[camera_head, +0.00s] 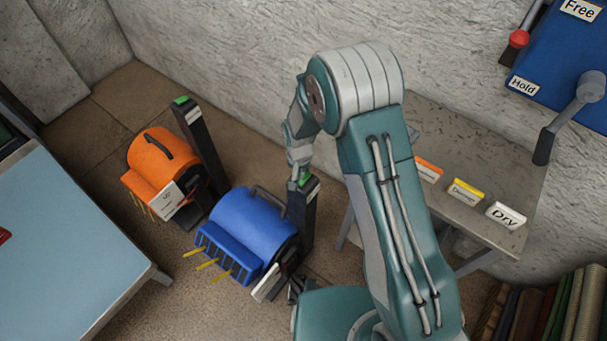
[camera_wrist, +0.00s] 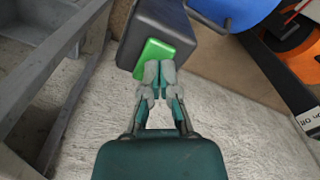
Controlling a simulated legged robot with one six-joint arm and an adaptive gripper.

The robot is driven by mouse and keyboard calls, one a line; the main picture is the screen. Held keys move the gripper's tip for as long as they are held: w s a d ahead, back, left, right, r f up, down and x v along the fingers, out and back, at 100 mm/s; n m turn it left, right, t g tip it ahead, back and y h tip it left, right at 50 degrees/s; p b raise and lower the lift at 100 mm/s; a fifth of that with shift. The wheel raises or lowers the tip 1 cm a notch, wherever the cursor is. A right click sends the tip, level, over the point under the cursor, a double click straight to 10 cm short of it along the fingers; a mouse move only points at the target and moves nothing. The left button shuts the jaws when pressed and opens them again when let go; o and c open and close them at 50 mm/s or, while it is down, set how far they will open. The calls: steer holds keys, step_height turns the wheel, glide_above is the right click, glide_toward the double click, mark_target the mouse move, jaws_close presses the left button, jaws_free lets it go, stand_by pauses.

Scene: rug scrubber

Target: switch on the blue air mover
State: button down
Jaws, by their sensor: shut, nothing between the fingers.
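The blue air mover (camera_head: 248,229) stands on the floor left of my arm in the head view. A dark post (camera_head: 307,213) with a green button on top (camera_head: 304,179) stands at its right side. My gripper (camera_head: 300,176) is shut and empty, with its fingertips at the green button. In the wrist view the shut fingertips (camera_wrist: 158,68) overlap the lower edge of the green button (camera_wrist: 156,54) on the dark post top (camera_wrist: 160,22). I cannot tell whether the button is pressed. Part of the blue housing (camera_wrist: 232,10) shows at the top.
An orange air mover (camera_head: 150,156) with its own green-topped post (camera_head: 200,140) stands to the left. A grey table (camera_head: 470,140) with labelled blocks is right of my arm. A light blue table (camera_head: 60,240) is at left. The wall is close behind the posts.

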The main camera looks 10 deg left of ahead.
steer(key=shift+r, duration=2.75)
